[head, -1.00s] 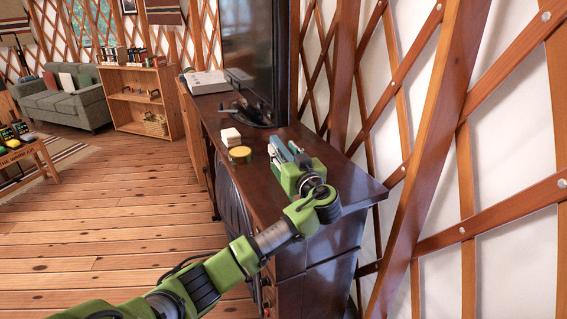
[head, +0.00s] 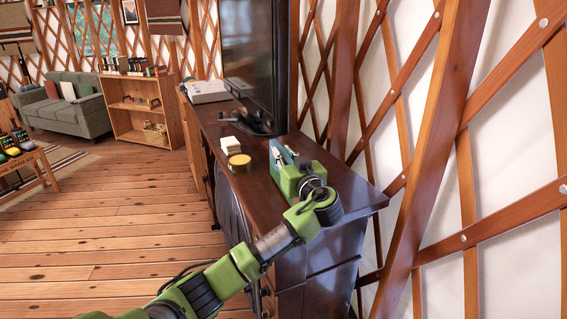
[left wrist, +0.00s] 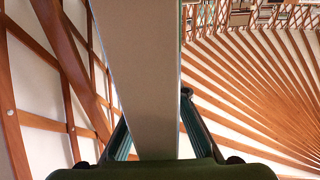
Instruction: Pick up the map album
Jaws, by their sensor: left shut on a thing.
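The map album (head: 279,154) shows as a thin blue-teal upright panel at the fingertips of my left gripper (head: 288,170), above the dark cabinet top. In the left wrist view, my left gripper (left wrist: 158,122) has one finger on each side of a pale beige slab, which I take to be the album (left wrist: 140,70). The gripper is shut on it. The gripper hides the album's lower part in the head view, so I cannot tell whether it touches the cabinet top. My right gripper is not in view.
The dark cabinet (head: 245,185) holds a round yellow-lidded tin (head: 239,162), a white block (head: 230,145), a dark screen (head: 257,60) and a pale device (head: 206,91). The lattice wall (head: 410,140) stands close on the right. Wooden floor (head: 110,220) is open on the left.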

